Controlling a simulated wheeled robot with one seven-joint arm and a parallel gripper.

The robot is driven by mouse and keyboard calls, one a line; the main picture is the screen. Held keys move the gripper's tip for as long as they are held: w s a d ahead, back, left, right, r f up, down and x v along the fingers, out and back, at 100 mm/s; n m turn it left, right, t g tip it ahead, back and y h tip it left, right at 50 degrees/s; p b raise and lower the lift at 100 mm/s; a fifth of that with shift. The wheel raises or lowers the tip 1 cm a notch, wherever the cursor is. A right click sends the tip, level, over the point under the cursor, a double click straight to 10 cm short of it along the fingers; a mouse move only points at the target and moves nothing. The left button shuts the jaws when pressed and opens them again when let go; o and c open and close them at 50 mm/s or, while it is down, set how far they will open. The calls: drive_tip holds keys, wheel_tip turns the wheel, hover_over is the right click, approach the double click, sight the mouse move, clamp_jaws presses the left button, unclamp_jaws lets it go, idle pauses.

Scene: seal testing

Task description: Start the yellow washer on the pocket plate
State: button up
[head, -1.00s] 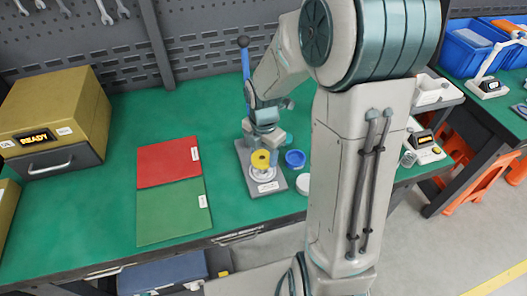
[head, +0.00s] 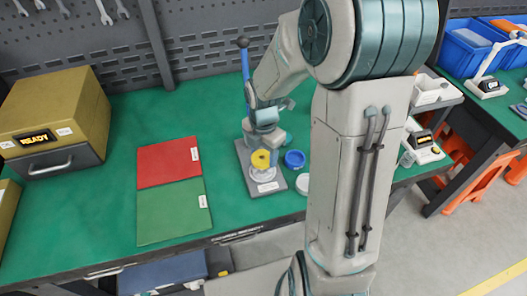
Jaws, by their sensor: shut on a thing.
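The yellow washer (head: 261,158) shows small in the head view, low over a pale round seat on the grey plate (head: 247,158), which has a white label at its front. I take this to be the pocket plate. My gripper (head: 268,149) reaches down from behind and right of the washer and is shut on it. My wrist and the washer partly hide the fingers. The washer looks close to the seat, but I cannot tell whether it touches it or is level.
A blue lever with a dark ball (head: 243,43) rises behind the plate. A blue round dish (head: 294,159) and a white round piece (head: 303,184) lie to its right. Red (head: 166,164) and green (head: 166,214) mats lie left. A yellow READY box (head: 55,120) stands far left.

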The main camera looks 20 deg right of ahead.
drive_tip(key=shift+f, duration=0.35)
idle(0.3)
drive_tip(key=o, duration=0.8)
drive_tip(key=shift+o, duration=0.2)
wheel_tip(320, 180, up, 7)
drive_tip(key=p, duration=0.6)
idle(0.4)
drive_tip(key=s+r+m+t, duration=0.3)
drive_tip(key=s+r+m, duration=1.1)
drive_tip(key=m, duration=1)
drive_tip(key=shift+s+a+r, duration=0.15)
drive_tip(key=shift+s+a, duration=0.1)
drive_tip(key=shift+s, duration=0.1)
